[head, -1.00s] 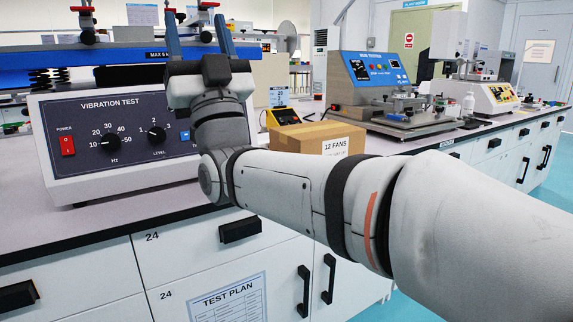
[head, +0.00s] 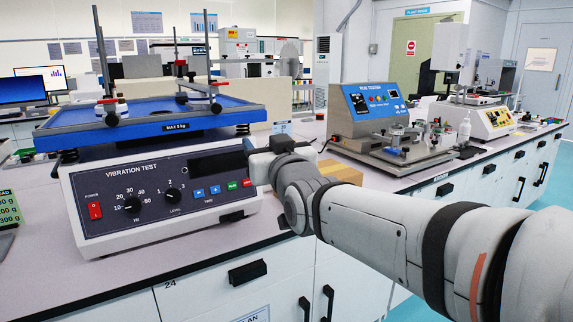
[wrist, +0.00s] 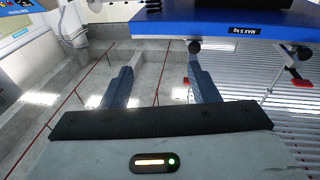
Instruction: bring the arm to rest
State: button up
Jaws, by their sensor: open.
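My arm (head: 370,225) reaches in from the right of the head view. My gripper (head: 262,148) is at the right end of the vibration tester (head: 150,205). Its blue fingers are partly hidden there, and I cannot tell from this view whether it touches the tester. In the wrist view my gripper (wrist: 158,62) is open, with its two blue fingers apart and nothing between them. The tester's blue platform (wrist: 215,22) shows upside down at the top of that view, close beyond the right finger.
A cardboard box (head: 340,172) stands on the bench right behind my arm, partly hidden. Metal posts with clamps (head: 207,45) rise from the platform. Bench top in front of the tester (head: 200,262) is clear.

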jog(key=s+d+f+m+g+h+p, duration=0.25)
jog(key=d+g+h+p, duration=0.2)
jog(key=d+p, duration=0.35)
jog(key=s+d+f+g+h+p, duration=0.1)
jog(key=s+d+g+p, duration=0.2)
jog(key=s, duration=0.3)
jog(key=s+d+f+m+g+p, duration=0.1)
jog(key=s+d+g+p, duration=0.3)
jog(key=s+p, duration=0.2)
jog(key=s+d+f+m+g+h+p, duration=0.1)
jog(key=s+d+f+g+p, duration=0.1)
jog(key=s, duration=0.6)
jog(key=shift+d+g+h+p, duration=0.35)
jog(key=shift+d+g+p, duration=0.55)
jog(key=shift+p, duration=0.3)
